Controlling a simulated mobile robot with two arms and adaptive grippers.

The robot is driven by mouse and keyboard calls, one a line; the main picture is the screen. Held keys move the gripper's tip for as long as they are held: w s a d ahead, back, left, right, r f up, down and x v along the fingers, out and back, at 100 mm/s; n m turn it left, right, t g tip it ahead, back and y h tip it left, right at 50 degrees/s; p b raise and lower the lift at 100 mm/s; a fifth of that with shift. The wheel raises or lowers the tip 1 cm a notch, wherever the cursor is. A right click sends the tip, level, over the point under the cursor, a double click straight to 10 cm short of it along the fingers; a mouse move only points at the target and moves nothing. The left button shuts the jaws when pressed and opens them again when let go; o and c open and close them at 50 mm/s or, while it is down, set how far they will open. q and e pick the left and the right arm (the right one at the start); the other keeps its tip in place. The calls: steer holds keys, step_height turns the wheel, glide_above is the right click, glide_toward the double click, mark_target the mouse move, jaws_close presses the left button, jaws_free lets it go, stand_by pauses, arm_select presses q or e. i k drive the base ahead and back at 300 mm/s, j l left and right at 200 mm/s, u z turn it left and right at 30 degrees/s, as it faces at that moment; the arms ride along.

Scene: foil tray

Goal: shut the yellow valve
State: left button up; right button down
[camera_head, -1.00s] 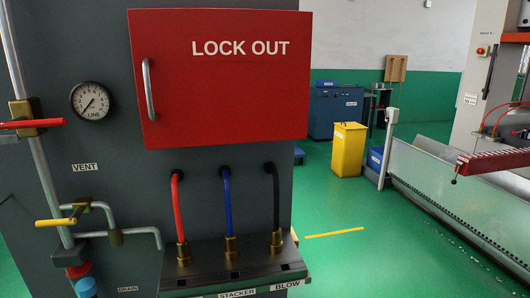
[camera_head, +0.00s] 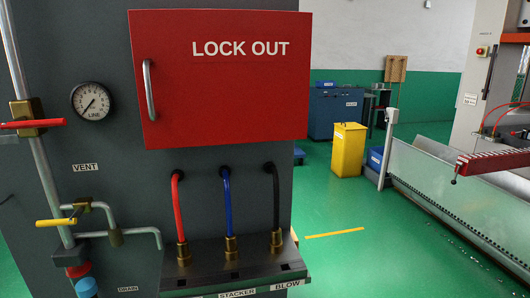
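The yellow valve handle (camera_head: 56,222) is at the lower left of the head view. It is a lever lying about level, its free end to the left. Neither of my grippers shows in this view, and nothing is seen touching the yellow handle.
A red-handled valve (camera_head: 32,124) is above on the upright pipe. A pressure gauge (camera_head: 91,101) and a red LOCK OUT box (camera_head: 220,78) are on the panel. Red, blue and black hoses enter a ledge (camera_head: 235,268) below. Green floor (camera_head: 350,215) is open at right.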

mark_target(73, 220)
steer(key=u, duration=1.25)
